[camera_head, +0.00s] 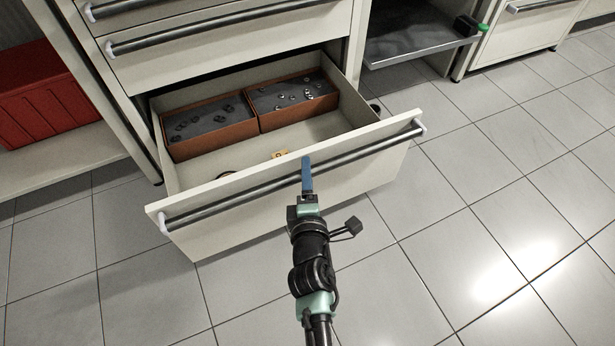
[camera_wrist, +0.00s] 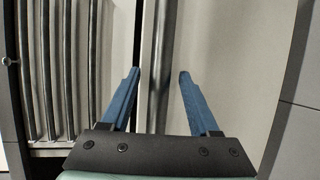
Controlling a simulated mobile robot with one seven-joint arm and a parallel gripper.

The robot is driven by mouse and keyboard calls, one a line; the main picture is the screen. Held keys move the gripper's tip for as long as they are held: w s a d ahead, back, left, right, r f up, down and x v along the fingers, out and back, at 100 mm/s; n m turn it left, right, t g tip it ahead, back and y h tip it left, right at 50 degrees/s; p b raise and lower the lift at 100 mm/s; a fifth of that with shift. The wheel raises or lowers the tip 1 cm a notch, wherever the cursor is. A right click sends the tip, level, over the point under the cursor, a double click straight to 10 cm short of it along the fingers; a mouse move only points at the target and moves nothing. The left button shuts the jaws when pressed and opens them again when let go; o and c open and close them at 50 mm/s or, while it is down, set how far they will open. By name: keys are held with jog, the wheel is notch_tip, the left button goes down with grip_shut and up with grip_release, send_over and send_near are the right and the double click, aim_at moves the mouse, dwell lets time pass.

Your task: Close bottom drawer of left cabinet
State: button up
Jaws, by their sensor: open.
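The bottom drawer (camera_head: 220,219) of the cabinet stands pulled out, low over the floor. Its dark bar handle (camera_head: 253,190) runs along the upper front and ends in pale brackets. My gripper (camera_head: 307,165) is at the middle of this front, its blue fingers over the handle. In the wrist view, my gripper (camera_wrist: 160,76) has its fingers spread, with the bar handle (camera_wrist: 162,50) running between them. I cannot tell whether a finger touches the bar.
Two orange-brown bins (camera_head: 212,126) with small dark parts sit inside the drawer at the back. Closed drawers (camera_head: 225,55) are above. A red box (camera_head: 38,98) stands on a shelf at left. An open shelf (camera_head: 415,45) is at right. The tiled floor is clear at right.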

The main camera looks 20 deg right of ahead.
jog(key=shift+c, duration=0.2)
grip_shut()
dwell(1.2)
